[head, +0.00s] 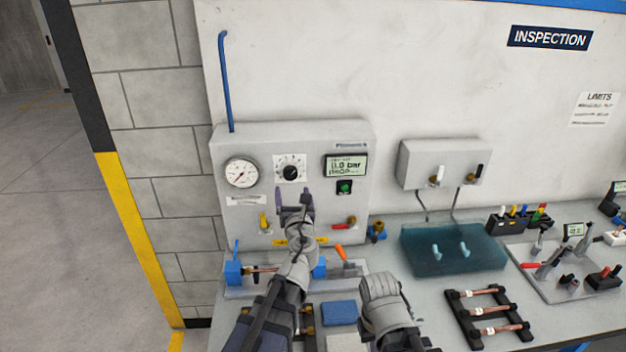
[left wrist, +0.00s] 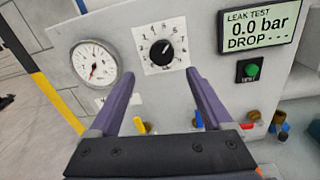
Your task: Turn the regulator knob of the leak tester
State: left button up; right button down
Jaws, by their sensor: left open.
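The leak tester (head: 325,215) is a grey box against the wall. Its regulator knob (head: 290,172) is black on a white, numbered dial plate. The knob also shows in the left wrist view (left wrist: 166,53), its white mark pointing to the upper right. My left gripper (head: 295,194) is open, with its two purple-grey fingers pointing up just below the dial plate. In the left wrist view, the fingers (left wrist: 163,85) stand apart below and to either side of the knob, with nothing between them. My right arm shows at the bottom centre, but I cannot see its fingers.
A gauge (head: 240,173) is left of the knob. The display (left wrist: 257,27) reads 0.0 bar, above a green button (head: 344,187). A yellow lever (head: 263,222) and a red-handled valve (head: 345,223) sit lower.

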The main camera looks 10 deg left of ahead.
aim_at(291, 176)
pick_arm(q)
jog(key=x, duration=0.8)
jog(key=shift+d, duration=0.2)
jog(key=shift+m, duration=0.3)
grip_shut()
dwell(0.4)
